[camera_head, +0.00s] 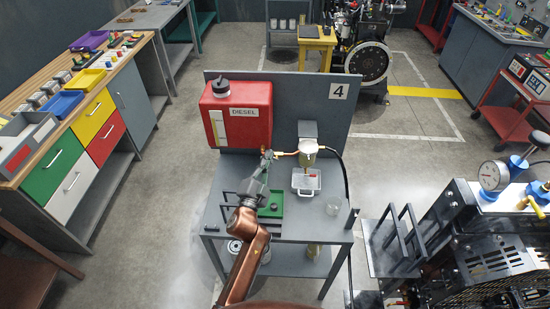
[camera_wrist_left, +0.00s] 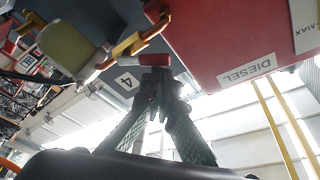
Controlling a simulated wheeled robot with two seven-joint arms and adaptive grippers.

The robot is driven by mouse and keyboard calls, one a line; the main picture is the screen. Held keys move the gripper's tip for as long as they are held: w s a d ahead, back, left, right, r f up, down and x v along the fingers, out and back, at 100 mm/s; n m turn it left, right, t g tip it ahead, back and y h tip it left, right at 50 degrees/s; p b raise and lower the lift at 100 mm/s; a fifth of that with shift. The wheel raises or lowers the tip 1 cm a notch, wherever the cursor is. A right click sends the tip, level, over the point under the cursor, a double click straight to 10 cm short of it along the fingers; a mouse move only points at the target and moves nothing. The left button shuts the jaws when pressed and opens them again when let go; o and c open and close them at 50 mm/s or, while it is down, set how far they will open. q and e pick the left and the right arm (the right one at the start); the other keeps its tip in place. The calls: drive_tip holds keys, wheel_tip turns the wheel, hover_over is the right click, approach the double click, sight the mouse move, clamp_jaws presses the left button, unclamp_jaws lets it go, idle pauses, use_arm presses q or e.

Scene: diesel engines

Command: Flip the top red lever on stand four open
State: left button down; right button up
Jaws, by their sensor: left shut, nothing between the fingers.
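Stand four carries a red tank (camera_head: 245,125) labelled DIESEL, which also shows in the wrist view (camera_wrist_left: 225,40). A copper fuel line (camera_head: 287,153) runs from it to a pale filter housing (camera_head: 308,152). In the wrist view, a red lever (camera_wrist_left: 152,29) sits on the brass fitting (camera_wrist_left: 125,46) between tank and filter housing (camera_wrist_left: 68,46). Another red piece (camera_wrist_left: 153,60) lies just at my left fingertips; whether they touch cannot be told. My left gripper (camera_head: 266,156) is shut and empty, with its tips (camera_wrist_left: 160,76) close below the fitting. In the head view the gripper covers the lever.
A clear tray (camera_head: 306,181) and a glass jar (camera_head: 333,208) stand on the grey stand top, with a green tray (camera_head: 274,205) beside my arm. The back panel bears a "4" sign (camera_head: 339,91). A black engine rig (camera_head: 480,245) stands at right.

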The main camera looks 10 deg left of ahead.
use_arm(q)
drive_tip(key=shift+a+f, duration=0.2)
drive_tip(key=shift+f, duration=0.05)
idle(0.6)
drive_tip(key=v, duration=1.2)
drive_tip(key=shift+s, duration=0.1)
